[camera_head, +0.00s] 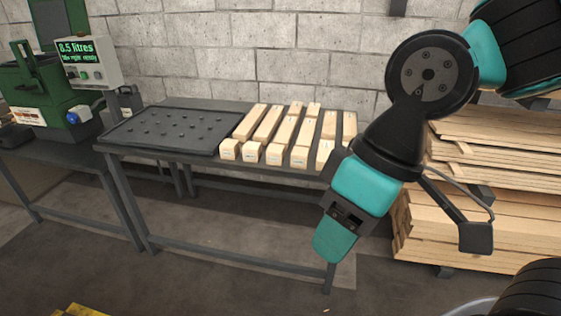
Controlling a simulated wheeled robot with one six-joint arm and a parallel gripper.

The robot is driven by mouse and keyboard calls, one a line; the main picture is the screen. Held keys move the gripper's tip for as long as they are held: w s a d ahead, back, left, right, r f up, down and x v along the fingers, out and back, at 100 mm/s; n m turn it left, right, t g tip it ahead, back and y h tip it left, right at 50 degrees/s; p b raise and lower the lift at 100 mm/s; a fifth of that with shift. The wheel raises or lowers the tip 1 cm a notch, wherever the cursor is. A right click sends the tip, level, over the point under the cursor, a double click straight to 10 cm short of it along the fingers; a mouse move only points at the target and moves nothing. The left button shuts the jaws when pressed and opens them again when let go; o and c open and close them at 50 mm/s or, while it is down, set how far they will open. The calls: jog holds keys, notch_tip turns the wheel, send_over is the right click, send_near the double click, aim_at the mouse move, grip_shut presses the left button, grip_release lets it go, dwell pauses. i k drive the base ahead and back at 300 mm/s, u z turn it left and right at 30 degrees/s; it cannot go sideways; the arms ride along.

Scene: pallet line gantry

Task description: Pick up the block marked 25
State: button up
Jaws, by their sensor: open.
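Several pale wooden blocks (266,130) lie lengthwise, side by side, on the right part of a dark metal table (190,107). Small marks show on some near ends, but they are too small to read, so I cannot tell which block is marked 25. My gripper (338,236) is at the lower end of my teal and black arm, in front of the table's right end. It is apart from the blocks and holds nothing that I can see. Its jaws are hard to make out. My arm hides part of the rightmost blocks.
A black tray with small studs (172,122) covers the table's left part. A green machine (45,100) with a display reading 8.5 litres (82,52) stands at left. Stacked planks (490,220) stand at right. A block wall (240,60) is behind. The floor in front is open.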

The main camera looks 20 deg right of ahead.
aim_at(275, 153)
jog(key=u, duration=0.4)
jog(key=i, duration=1.25)
jog(key=z, duration=0.25)
